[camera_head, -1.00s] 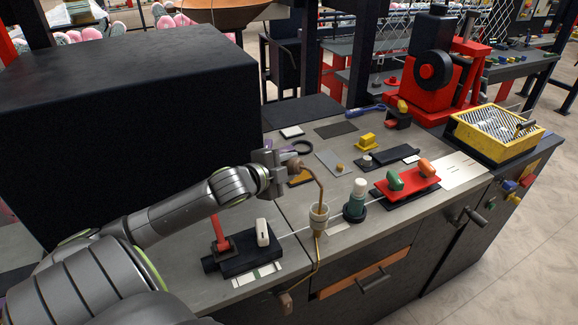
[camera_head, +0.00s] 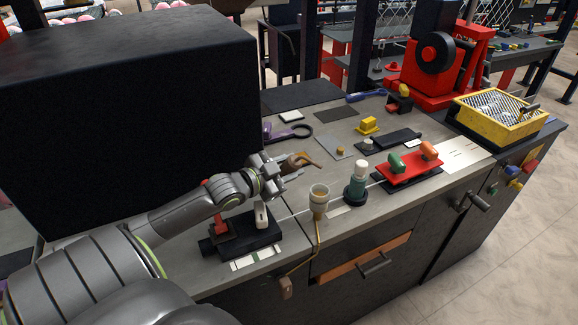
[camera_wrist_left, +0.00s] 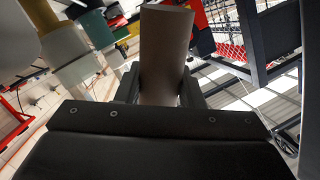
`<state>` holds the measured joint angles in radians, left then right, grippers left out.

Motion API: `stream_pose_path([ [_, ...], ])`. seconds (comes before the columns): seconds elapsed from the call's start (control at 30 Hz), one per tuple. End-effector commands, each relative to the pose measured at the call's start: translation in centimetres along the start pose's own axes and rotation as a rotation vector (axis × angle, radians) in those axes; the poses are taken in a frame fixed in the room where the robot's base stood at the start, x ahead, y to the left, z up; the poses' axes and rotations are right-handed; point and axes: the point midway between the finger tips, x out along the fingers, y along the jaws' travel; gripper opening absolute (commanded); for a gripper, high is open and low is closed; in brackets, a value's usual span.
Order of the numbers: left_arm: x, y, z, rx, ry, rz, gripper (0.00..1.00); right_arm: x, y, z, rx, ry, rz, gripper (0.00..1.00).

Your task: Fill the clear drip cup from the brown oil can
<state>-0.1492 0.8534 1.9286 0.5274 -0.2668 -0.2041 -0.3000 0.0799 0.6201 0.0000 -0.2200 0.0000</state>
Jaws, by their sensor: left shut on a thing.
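My left gripper (camera_head: 277,179) is shut on the brown oil can (camera_head: 291,162). The can is held above the bench, its thin bent spout reaching to the right. The can's brown body (camera_wrist_left: 165,55) fills the gap between the fingers in the left wrist view. The clear drip cup (camera_head: 319,198) stands upright at the bench's front edge, right of and below the gripper. The spout tip is above the cup and apart from it. The cup's inside looks brownish, but its level is too small to tell. My right gripper is not in view.
A green-and-white bottle (camera_head: 358,182) stands just right of the cup. A red tray (camera_head: 409,168) with green and orange handles lies farther right. A dark block with a red post (camera_head: 220,222) is below my left arm. A large black box (camera_head: 130,110) stands at the left.

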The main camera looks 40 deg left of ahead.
Motion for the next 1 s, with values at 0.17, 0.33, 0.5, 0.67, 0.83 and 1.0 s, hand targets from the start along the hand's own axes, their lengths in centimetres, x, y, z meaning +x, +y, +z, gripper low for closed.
stream_pose_path([
  [0.17, 0.0, 0.0, -0.1, 0.002, 0.001, 0.0, 0.13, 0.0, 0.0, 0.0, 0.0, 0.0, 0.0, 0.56],
  [0.33, 0.0, -0.1, -0.2, 0.003, 0.001, 0.0, 0.08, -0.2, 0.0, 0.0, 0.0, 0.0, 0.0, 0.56],
  [0.5, -0.2, -0.7, -1.2, 0.004, 0.001, 0.0, 0.07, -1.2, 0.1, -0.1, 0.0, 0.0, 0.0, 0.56],
  [0.67, -0.4, -1.3, -2.4, 0.004, 0.001, 0.0, 0.07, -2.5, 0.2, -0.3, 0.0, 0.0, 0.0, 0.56],
  [0.83, -0.6, -2.0, -3.5, 0.004, 0.001, 0.0, 0.07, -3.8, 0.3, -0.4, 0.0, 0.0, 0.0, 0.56],
  [1.0, -0.9, -2.7, -4.7, 0.004, 0.001, 0.0, 0.07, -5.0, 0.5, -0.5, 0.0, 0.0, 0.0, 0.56],
])
